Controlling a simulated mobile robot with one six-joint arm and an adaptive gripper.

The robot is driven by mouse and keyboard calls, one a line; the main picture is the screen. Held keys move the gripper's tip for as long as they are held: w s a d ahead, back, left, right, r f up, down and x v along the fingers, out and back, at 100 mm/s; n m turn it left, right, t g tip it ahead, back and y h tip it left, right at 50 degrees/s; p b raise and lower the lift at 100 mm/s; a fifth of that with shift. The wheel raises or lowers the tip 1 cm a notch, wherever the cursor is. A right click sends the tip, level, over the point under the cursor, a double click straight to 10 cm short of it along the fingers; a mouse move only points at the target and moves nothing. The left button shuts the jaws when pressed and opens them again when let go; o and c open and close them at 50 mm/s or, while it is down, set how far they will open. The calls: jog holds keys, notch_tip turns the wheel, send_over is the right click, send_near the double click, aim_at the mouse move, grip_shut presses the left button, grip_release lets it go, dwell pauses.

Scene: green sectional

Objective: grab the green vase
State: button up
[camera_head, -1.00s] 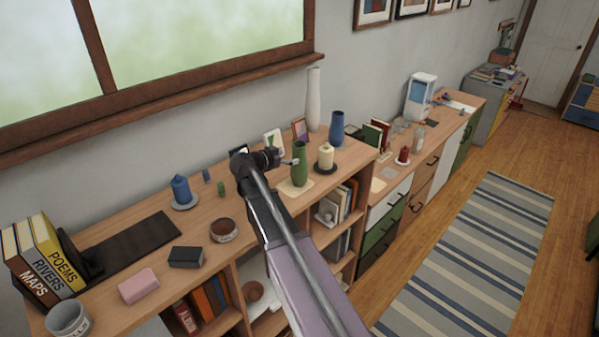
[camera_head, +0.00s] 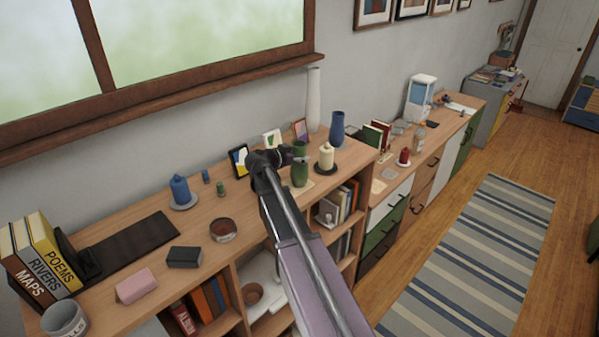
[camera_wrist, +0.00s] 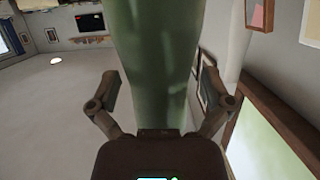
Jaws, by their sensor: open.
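The green vase (camera_head: 299,174) stands upright on the wooden shelf top, on a pale mat (camera_head: 312,187). My gripper (camera_head: 296,156) is at the vase, and its dark wrist and fingers cover part of the vase's upper half in the head view. In the wrist view the green vase (camera_wrist: 158,65) fills the middle, large and close. The two fingers of my gripper (camera_wrist: 158,97) are open, one on each side of the vase.
A cream candle (camera_head: 326,157) on a dark dish stands just right of the vase, with a blue vase (camera_head: 337,128) and a tall white vase (camera_head: 313,100) behind. Small picture frames (camera_head: 239,160) stand at the back. A blue candle (camera_head: 180,189) is further left.

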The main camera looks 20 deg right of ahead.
aim_at(303, 144)
jog(key=c, duration=1.3)
jog(key=shift+r, duration=0.2)
notch_tip(303, 144, up, 3)
jog(key=p, duration=0.3)
jog(key=shift+r+p, duration=0.15)
jog(key=shift+p, duration=0.15)
jog(key=s+a, duration=0.2)
jog(key=s, duration=0.3)
jog(key=s+a+r+p, duration=0.1)
jog(key=s+a, duration=0.1)
jog(key=s, duration=0.2)
jog(key=s+a, duration=0.2)
jog(key=s, duration=0.3)
jog(key=shift+s+a+r, duration=0.1)
jog(key=shift+s+r, duration=0.1)
jog(key=shift+s, duration=0.15)
